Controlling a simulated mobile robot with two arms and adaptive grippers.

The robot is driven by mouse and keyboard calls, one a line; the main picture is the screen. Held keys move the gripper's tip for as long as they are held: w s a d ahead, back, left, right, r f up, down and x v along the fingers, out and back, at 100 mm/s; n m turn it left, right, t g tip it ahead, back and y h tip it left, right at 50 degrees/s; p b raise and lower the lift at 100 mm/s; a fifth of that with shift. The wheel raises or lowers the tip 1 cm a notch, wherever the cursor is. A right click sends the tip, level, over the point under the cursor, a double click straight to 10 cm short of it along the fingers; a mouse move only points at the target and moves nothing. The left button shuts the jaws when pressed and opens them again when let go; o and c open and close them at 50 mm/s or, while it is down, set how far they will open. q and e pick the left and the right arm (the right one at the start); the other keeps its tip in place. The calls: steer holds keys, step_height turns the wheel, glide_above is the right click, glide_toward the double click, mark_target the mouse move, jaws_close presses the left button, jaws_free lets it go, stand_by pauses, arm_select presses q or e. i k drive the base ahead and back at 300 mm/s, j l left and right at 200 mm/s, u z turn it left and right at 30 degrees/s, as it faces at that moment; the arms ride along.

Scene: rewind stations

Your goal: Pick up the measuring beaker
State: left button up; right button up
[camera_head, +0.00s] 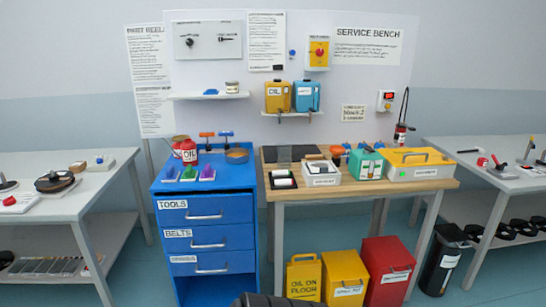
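I cannot pick out a measuring beaker with certainty in the head view. A small pale jar (232,87) stands on the left wall shelf, but its markings are too small to tell. A red oil can (187,150) and a shallow brown-rimmed bowl (237,155) are on top of the blue drawer cabinet (208,214). No gripper fingers show. A dark rounded part of mine reaches in at the bottom edge, in front of the bench.
The wooden service bench (437,184) holds a white box (321,178), a green-and-white container (366,165) and a yellow case (416,162). Yellow bins (345,280) and a red bin (386,272) stand beneath it. Side tables stand left (98,178) and right (455,150).

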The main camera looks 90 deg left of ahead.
mark_target(284, 149)
steer(key=u, duration=2.7)
steer(key=i+j, duration=0.3)
steer(key=i, duration=0.15)
steer(key=k+u, duration=0.05)
